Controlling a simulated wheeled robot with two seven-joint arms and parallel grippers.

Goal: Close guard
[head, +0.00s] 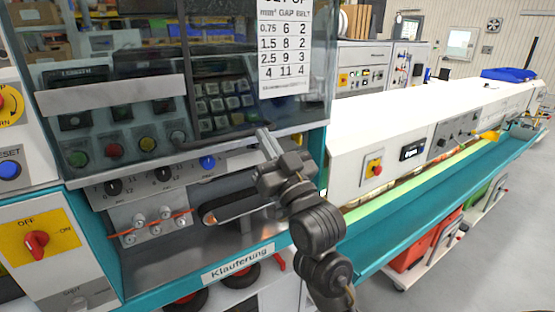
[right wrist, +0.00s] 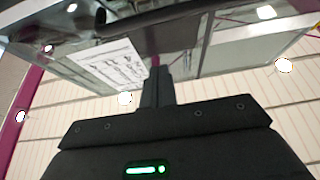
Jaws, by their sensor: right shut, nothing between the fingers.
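The guard (head: 222,110) is a clear, tinted cover over the control panel at the left of the head view. A white setup chart (head: 285,45) is on its right part. The guard's lower edge hangs above the work area with rollers and orange wire, leaving that area open. My right gripper (head: 265,138) is shut and empty, with its fingertips at the guard's lower edge near the right corner. I cannot tell whether they touch it. In the right wrist view, the shut fingers (right wrist: 157,88) point up toward the guard (right wrist: 185,50) and its chart. My left gripper is not in view.
Below the guard are knobs, a small black belt (head: 235,204) and a steel deck. A red rotary switch (head: 37,243) is at the lower left. A long white machine (head: 430,125) with a teal trough runs off right. Grey floor (head: 490,255) is clear at right.

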